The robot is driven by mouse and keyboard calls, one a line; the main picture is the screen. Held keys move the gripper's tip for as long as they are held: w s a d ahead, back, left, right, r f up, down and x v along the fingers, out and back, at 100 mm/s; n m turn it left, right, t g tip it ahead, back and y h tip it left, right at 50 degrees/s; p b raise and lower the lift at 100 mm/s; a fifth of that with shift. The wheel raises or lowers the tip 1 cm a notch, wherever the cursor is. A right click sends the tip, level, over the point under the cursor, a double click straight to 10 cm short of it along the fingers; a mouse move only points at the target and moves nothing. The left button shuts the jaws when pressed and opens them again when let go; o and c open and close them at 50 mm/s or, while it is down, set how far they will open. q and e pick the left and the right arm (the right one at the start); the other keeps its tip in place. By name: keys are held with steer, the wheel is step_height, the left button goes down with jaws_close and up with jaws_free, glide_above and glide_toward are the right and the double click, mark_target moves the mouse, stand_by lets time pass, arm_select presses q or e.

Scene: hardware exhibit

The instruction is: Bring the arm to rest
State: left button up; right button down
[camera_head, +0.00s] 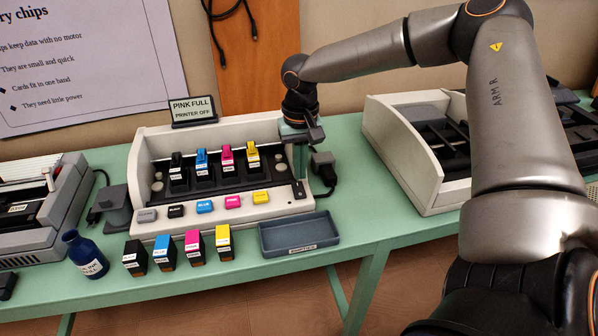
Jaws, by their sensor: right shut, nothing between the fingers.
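My right arm (502,120) comes in from the right, marked ARM R, and reaches up and across the table to the printer. My right gripper (303,134) points down at the printer's back right corner. It is shut and empty. Whether it touches the printer's side wall I cannot tell. The white printer (147,185) holds a black, a blue, a pink (226,153) and a yellow cartridge in its slots. The sign (193,110) behind it reads PINK FULL, PRINTER OFF. My left gripper is out of view.
Black, blue, pink and yellow cartridges (194,249) stand before the printer, beside a blue bottle (84,254) and an empty-looking tray (299,231). A black plug (323,167) is right of the printer. Another machine (412,170) stands further right, partly behind my arm.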

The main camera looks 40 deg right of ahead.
step_height(320, 180, up, 2)
steer(key=shift+r+p, duration=0.15)
steer(key=shift+p, duration=0.65)
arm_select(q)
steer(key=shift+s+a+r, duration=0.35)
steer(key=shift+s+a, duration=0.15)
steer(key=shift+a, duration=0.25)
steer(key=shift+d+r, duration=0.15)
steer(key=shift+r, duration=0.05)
arm_select(e)
steer(key=shift+r, duration=0.1)
